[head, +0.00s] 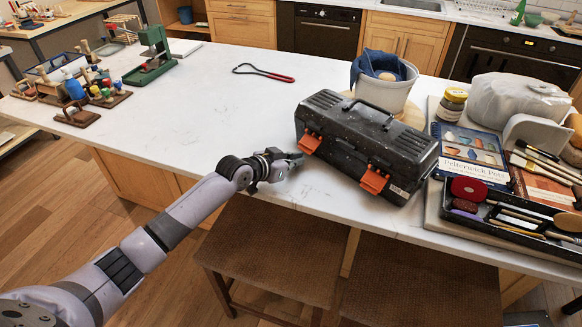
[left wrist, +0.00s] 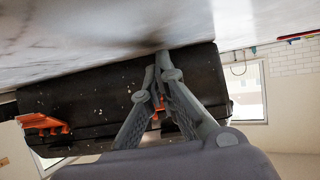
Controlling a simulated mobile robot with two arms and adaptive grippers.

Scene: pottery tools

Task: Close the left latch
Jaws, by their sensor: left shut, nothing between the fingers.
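The black toolbox (head: 365,140) stands on the white counter with its lid down and two orange latches on its front. The left latch (head: 311,143) appears to stand out from the front, just above and beside my fingertips. My left gripper (head: 294,159) is shut and empty at the toolbox's front left. In the left wrist view my shut fingers (left wrist: 160,60) cover most of the left latch, and a bit of orange (left wrist: 165,104) shows between them. I cannot tell whether they touch it. The right latch (head: 373,181) is tilted outward; it also shows in the left wrist view (left wrist: 40,124).
A white bucket with a blue cloth (head: 392,85) stands behind the toolbox. Books (head: 470,153) and a tray of tools (head: 510,214) lie to its right. A red-handled loop tool (head: 265,73) lies behind. The counter left of the toolbox is clear. Stools (head: 270,250) stand below.

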